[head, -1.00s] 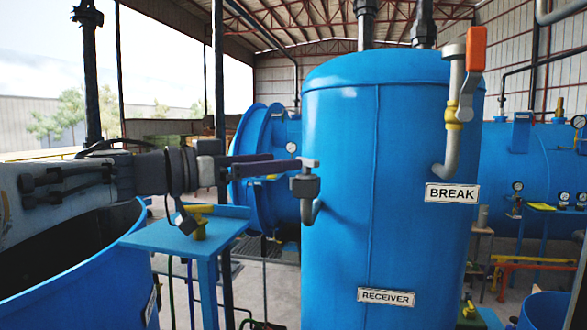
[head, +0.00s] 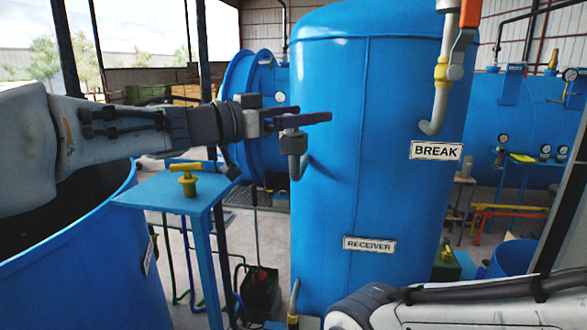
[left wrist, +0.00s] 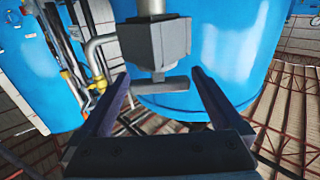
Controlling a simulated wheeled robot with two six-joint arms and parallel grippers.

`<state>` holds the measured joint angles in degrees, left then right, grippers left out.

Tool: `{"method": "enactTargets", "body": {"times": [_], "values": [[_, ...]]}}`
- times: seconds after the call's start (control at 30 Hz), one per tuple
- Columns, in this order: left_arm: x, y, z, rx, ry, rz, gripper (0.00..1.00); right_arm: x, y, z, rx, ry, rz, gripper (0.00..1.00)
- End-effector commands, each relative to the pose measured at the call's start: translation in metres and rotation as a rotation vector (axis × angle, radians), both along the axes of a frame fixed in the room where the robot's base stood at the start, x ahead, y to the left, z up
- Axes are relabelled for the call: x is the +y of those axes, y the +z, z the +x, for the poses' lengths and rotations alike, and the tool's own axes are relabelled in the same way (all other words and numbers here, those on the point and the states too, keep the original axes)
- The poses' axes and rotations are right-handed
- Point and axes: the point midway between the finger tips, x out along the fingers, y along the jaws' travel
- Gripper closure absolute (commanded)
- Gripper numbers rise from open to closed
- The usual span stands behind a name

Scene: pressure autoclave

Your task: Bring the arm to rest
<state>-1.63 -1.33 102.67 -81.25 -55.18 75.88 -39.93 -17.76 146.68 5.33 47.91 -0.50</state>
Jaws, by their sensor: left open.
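My left gripper (head: 316,114) reaches in from the left in the head view, in front of the blue receiver tank (head: 340,200). Its dark fingers are spread just above a grey valve (head: 293,143) on a bent pipe at the tank's side. In the left wrist view the open fingers (left wrist: 160,76) point toward the grey valve block (left wrist: 155,42), whose bar-shaped handle (left wrist: 157,87) lies between them with gaps on both sides. I see no contact. A pale arm link of mine crosses the lower right of the head view; my right gripper is out of view.
A blue stand (head: 170,192) with a yellow valve (head: 187,178) is below my left forearm. An open blue vessel (head: 80,270) is at the lower left. An orange-handled valve (head: 462,45) hangs on the break pipe at the right. Another blue tank (head: 525,115) stands behind.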

Motion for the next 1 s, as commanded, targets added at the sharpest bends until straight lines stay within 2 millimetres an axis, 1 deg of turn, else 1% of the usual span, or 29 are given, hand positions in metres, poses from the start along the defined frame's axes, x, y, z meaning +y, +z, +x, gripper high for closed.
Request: {"method": "enactTargets", "body": {"times": [0.03, 0.13, 0.2, 0.33, 0.63, 0.77, 0.87, 0.9, 1.0], "values": [[-0.007, 0.002, 0.004, 0.001, -0.003, 0.0, 0.0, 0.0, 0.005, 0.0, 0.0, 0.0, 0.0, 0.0], [-0.016, 0.001, 0.01, 0.001, -0.002, 0.0, 0.0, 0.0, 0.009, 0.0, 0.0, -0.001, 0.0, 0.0], [-0.015, 0.009, 0.01, -0.002, 0.001, 0.0, 0.0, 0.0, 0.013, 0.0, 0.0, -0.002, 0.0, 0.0], [-0.014, 0.012, 0.01, -0.002, 0.001, 0.001, 0.0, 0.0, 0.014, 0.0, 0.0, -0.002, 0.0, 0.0], [-0.014, 0.011, 0.01, -0.001, 0.001, 0.001, 0.0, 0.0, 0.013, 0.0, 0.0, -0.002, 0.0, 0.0], [-0.014, 0.003, 0.01, 0.001, 0.001, 0.001, 0.0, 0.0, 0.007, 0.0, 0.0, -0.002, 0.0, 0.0], [-0.006, -0.005, 0.006, -0.001, 0.004, 0.0, 0.0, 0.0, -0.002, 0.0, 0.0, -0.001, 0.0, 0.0], [0.0, -0.003, 0.002, -0.004, 0.005, 0.001, 0.0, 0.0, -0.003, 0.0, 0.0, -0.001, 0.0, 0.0], [0.016, -0.003, -0.009, -0.006, 0.007, 0.0, 0.0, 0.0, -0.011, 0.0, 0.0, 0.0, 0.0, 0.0]]}}
